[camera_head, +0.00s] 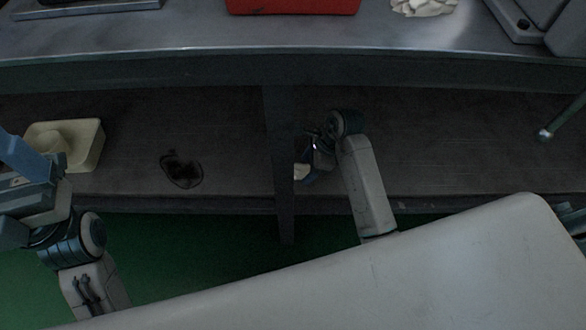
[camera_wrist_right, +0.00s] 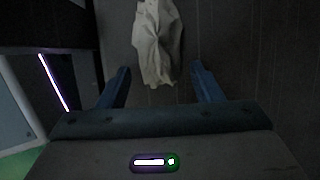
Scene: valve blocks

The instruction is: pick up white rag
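A crumpled white rag (camera_wrist_right: 158,42) lies on the dark lower shelf in the right wrist view, just ahead of and partly between my blue fingertips. In the head view only a small pale piece of the rag (camera_head: 301,171) shows beside the gripper; the arm and the table post hide the rest. My right gripper (camera_wrist_right: 160,82) is open, with a finger on each side of the rag's near end and visible gaps. It also shows in the head view (camera_head: 312,165), under the tabletop. My left gripper (camera_head: 22,170) is at the left edge; its fingertips are not clear.
The metal tabletop (camera_head: 200,40) overhangs the shelf (camera_head: 230,140). A table post (camera_head: 282,150) stands left of my right gripper. A cream container (camera_head: 85,140) and a dark stain (camera_head: 181,170) are at left. A red box (camera_head: 293,5) and another whitish cloth-like pile (camera_head: 424,7) are on top.

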